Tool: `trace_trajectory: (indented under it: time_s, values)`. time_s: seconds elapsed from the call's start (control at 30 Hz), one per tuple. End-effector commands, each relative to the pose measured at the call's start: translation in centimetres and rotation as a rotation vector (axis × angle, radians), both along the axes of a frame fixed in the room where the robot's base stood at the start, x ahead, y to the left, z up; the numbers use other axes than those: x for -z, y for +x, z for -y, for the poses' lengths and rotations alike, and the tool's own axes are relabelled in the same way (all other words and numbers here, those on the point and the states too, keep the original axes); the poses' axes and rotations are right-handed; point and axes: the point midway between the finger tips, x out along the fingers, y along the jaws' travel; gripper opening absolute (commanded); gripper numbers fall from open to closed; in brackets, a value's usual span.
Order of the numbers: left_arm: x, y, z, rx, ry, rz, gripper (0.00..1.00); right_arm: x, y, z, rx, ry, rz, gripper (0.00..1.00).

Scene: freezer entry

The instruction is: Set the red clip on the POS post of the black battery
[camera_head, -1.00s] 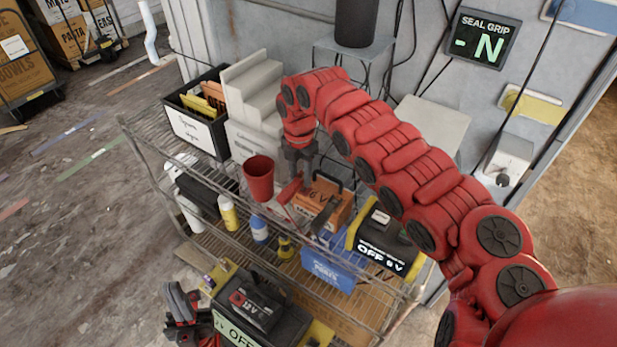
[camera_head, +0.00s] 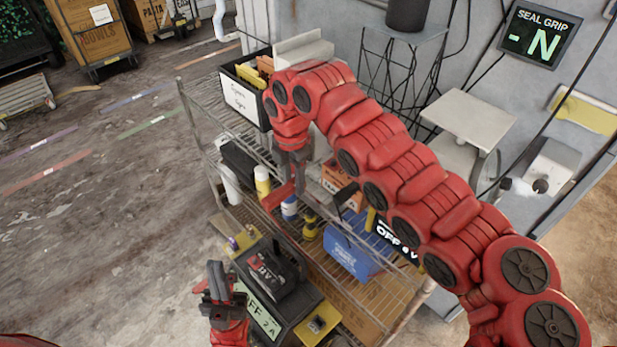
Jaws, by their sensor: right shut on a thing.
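The black battery (camera_head: 268,272), marked with a red-and-white 12V label, stands on the dark charger unit at the lower middle. Its POS and NEG markings are too small to read. My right gripper (camera_head: 293,178) points down over the shelf rack, shut on the red clip (camera_head: 279,198). The clip is above and behind the battery, apart from it. My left gripper (camera_head: 218,283) is low in the view, just left of the battery; its finger gap is not clear.
The charger unit (camera_head: 262,314) reads OFF 2 A. The wire shelf rack (camera_head: 205,152) holds an orange battery (camera_head: 340,181), a blue bin (camera_head: 352,254), a yellow bottle (camera_head: 262,180) and a black unit reading OFF (camera_head: 393,236). A yellow pad (camera_head: 318,325) lies right of the charger.

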Motion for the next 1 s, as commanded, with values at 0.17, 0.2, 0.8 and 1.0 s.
trace_trajectory:
  time_s: [0.17, 0.2, 0.8, 1.0]
  values:
    - [0.0, 0.0, 0.0, 0.000, 0.000, 0.000, 0.00, -0.7, -0.1, -0.3, -0.001, 0.001, 0.003, 0.00]
    - [-0.1, 0.0, 0.0, 0.000, 0.000, 0.000, 0.00, -0.9, -0.1, -0.3, -0.001, 0.001, 0.003, 0.00]
    - [-0.5, 0.0, 0.0, 0.000, 0.000, 0.000, 0.00, -3.6, -0.1, -0.3, -0.001, 0.001, 0.003, 0.00]
    - [-0.6, 0.0, 0.0, 0.000, 0.000, 0.000, 0.00, -4.0, -0.1, -0.2, 0.000, 0.000, 0.001, 0.00]
